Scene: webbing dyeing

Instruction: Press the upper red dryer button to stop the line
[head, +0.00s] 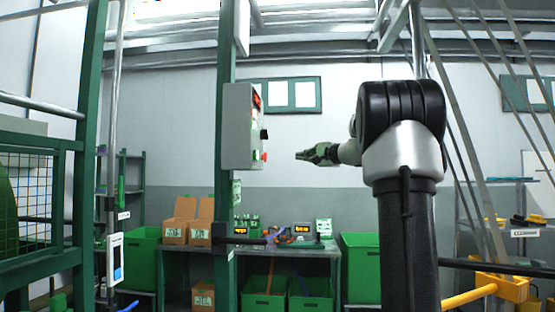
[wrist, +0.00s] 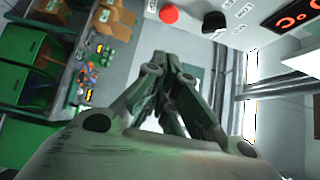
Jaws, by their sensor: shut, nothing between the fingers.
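A grey control box (head: 238,128) is fixed to a green post, its front facing right in the head view. A red button (head: 264,156) sticks out low on that front, with a black knob (head: 264,134) above it and a red-lit display (head: 257,99) near the top. In the wrist view the red button (wrist: 169,14), black knob (wrist: 214,24) and display (wrist: 296,15) lie along the top edge. My gripper (head: 299,155) is shut and empty, pointing left at about the button's height, with a visible gap between. Its fingers also show in the wrist view (wrist: 168,62).
A table (head: 287,250) with small displays and coloured items stands behind, with green bins (head: 264,292) beneath and cardboard boxes (head: 175,233) on it. A green mesh guard (head: 40,190) stands at the left. A yellow bracket (head: 500,287) is at the lower right.

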